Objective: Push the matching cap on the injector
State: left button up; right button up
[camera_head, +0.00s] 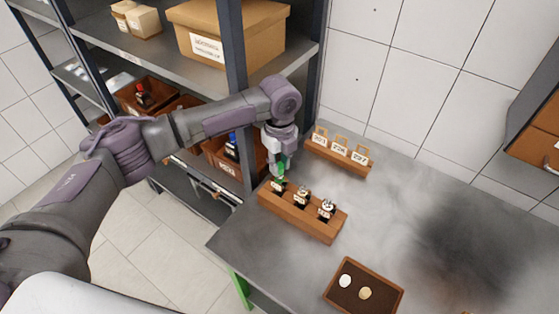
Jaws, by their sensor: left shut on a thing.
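My left gripper (279,162) points down over the back left part of the workbench. It is shut on a small green cap (282,173), mostly hidden between the fingers. Directly below is the leftmost injector (278,186), upright in a wooden rack (312,224). The cap is at or just above this injector's top; I cannot tell whether they touch. A middle injector (301,196) and a right injector (327,208) stand in the same rack. A white cap (345,281) and a tan cap (365,293) lie in a brown tray. My right gripper is out of view.
The brown tray (336,300) is at the bench's front. A wooden holder (340,159) with several labelled tags stands behind the rack. A metal shelf (150,55) with boxes and bins rises close to my left arm. The grey workbench (420,210) is clear to the right.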

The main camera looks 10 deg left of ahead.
pick_arm(q)
jog(key=shift+f+p, duration=0.2)
jog(key=shift+p, duration=0.35)
dwell(1.3)
jog(key=shift+f+p, duration=0.3)
jog(key=shift+f, duration=0.2)
dwell(1.4)
jog(key=o, duration=1.7)
jog(key=shift+c, duration=0.2)
jog(key=shift+r+p, duration=1.35)
jog(key=shift+r+p, duration=1.2)
jog(key=shift+r, duration=0.95)
